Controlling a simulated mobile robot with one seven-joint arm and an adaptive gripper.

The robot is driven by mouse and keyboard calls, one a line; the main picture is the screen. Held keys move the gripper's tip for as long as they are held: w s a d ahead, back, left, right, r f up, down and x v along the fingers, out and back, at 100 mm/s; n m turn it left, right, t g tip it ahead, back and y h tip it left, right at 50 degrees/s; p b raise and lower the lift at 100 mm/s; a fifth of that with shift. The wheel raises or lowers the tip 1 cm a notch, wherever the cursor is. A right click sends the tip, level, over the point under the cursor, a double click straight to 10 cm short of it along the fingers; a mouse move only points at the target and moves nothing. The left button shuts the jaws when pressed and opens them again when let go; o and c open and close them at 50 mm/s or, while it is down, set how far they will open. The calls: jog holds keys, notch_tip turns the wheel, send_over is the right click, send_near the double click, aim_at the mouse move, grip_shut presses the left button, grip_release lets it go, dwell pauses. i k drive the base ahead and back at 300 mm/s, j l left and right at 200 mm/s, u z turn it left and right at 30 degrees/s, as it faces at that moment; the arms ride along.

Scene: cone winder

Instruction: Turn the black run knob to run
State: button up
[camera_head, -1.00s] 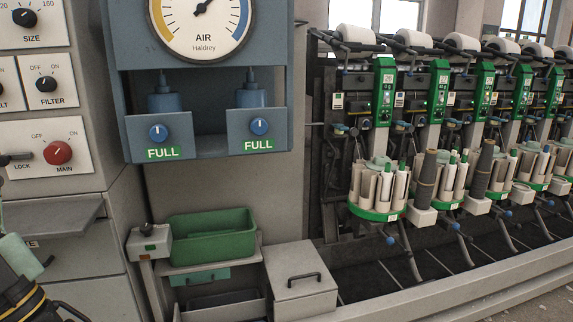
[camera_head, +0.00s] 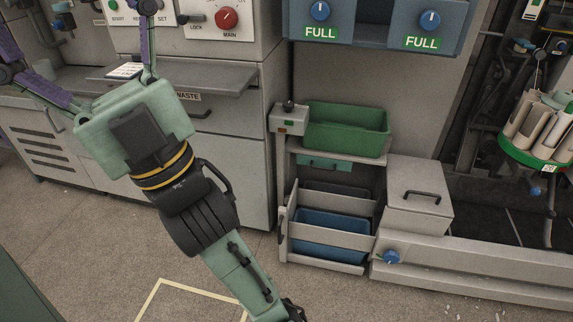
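A small grey box (camera_head: 290,119) with a black knob (camera_head: 289,104) on top stands at the left of the green bin. It has a small green and a small red mark on its front. I cannot read any run label on it, nor tell the knob's setting. My gripper (camera_head: 76,38) is at the upper left, in front of the grey cabinet. Its purple fingers are spread wide apart. I see nothing held between them. It is left of the small box and well apart from it.
The red main knob (camera_head: 227,19) is on the panel above the grey waste shelf (camera_head: 215,83). The green bin (camera_head: 347,128) sits above a blue bin (camera_head: 330,234). A grey lidded box (camera_head: 420,205) stands to the right.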

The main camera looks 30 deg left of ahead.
aim_at(288, 105)
jog(key=i+l+u, duration=0.2)
jog(key=i+u, duration=0.15)
jog(key=i+l+u, duration=0.3)
jog(key=i+j, duration=0.05)
